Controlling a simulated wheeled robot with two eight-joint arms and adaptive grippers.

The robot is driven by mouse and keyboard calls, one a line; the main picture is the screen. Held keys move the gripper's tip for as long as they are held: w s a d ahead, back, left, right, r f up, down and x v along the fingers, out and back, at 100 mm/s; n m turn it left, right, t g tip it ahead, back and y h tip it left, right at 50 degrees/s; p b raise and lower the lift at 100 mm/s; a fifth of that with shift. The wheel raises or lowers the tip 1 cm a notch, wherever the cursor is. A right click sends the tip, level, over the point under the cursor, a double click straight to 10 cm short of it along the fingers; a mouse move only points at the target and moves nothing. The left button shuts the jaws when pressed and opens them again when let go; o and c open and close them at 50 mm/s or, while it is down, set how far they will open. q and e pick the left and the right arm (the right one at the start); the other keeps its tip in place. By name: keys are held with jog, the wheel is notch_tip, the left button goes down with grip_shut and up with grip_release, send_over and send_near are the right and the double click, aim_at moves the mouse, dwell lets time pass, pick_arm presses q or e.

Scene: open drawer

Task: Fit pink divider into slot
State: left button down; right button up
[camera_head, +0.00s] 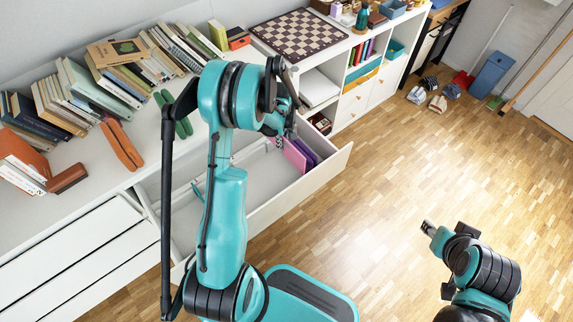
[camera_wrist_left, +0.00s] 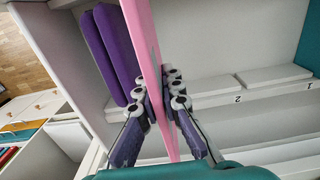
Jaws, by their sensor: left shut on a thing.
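The pink divider (camera_head: 295,156) stands upright in the right end of the open white drawer (camera_head: 302,192). In the left wrist view the pink divider (camera_wrist_left: 143,40) is a thin panel between the finger pads. My left gripper (camera_head: 281,141) is shut on it; the gripper also shows in the left wrist view (camera_wrist_left: 158,98). Two purple dividers (camera_wrist_left: 118,52) stand beside it, apart from it. White raised strips marked 1 and 2 (camera_wrist_left: 232,88) lie on the drawer floor. Whether the pink divider's lower edge sits in a slot is hidden. My right gripper (camera_head: 446,232) is over the floor, away from the drawer.
Books (camera_head: 92,82) line the white cabinet top (camera_head: 92,190), with brown and green objects near its front. A chessboard (camera_head: 298,35) lies further right. Open shelves with books and bins stand beyond the drawer. The wooden floor (camera_head: 385,180) at the right is mostly clear.

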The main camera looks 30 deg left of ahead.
pick_arm(q)
notch_tip(320, 180, down, 13)
jog(key=b, duration=0.4)
jog(key=shift+f, duration=0.2)
jog(key=shift+r, duration=0.1)
jog(key=c, duration=1.7)
grip_release()
